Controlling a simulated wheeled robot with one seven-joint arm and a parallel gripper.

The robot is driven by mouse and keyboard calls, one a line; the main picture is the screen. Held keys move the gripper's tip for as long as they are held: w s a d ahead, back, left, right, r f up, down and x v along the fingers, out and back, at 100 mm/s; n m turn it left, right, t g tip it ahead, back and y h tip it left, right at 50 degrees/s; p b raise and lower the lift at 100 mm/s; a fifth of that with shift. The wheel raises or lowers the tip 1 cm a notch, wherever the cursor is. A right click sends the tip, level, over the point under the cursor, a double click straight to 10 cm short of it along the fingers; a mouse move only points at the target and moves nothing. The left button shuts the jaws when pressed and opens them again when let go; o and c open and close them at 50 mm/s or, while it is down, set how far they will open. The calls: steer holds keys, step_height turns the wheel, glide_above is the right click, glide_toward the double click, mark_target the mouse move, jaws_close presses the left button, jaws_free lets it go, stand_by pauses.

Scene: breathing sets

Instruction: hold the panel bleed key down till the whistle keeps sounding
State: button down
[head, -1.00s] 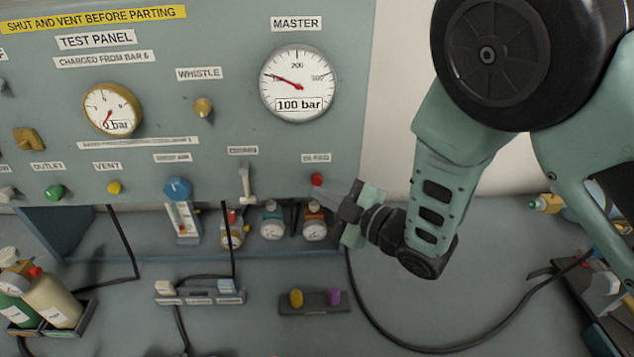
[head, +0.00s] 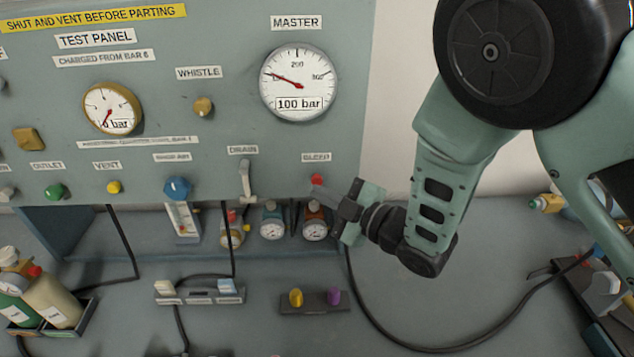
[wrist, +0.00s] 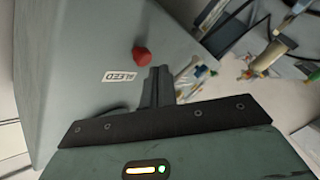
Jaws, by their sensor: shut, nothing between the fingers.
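The red bleed key (head: 317,180) sits under the BLEED label at the lower right of the grey-green test panel (head: 215,120). It also shows in the wrist view (wrist: 142,55), beside the label. My gripper (head: 322,192) is shut and empty, with its fingertips just below and very close to the key. In the wrist view the shut fingers (wrist: 159,75) end just beside the key; I cannot tell whether they touch it. The brass whistle knob (head: 203,106) is under the WHISTLE label. The master gauge (head: 299,82) reads 100 bar.
A small gauge (head: 112,108) on the left reads about 0 bar. Several small gauges hang below the panel. A black hose (head: 400,340) curves over the bench.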

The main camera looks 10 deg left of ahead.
steer(key=shift+w, duration=0.35)
steer(key=shift+w+a+b, duration=0.15)
steer(key=shift+w+b, duration=0.3)
steer(key=shift+w, duration=0.15)
stand_by(2.1)
steer(key=shift+s, duration=0.1)
stand_by(1.8)
steer(key=shift+s+d+b, duration=0.2)
steer(key=shift+s+b, duration=0.15)
steer(key=shift+s, duration=0.55)
steer(key=s, duration=0.2)
steer(key=s+d+b, duration=0.1)
steer(key=s, duration=0.2)
steer(key=shift+d+b, duration=0.15)
steer(key=shift+b, duration=0.15)
steer(key=shift+w, duration=0.1)
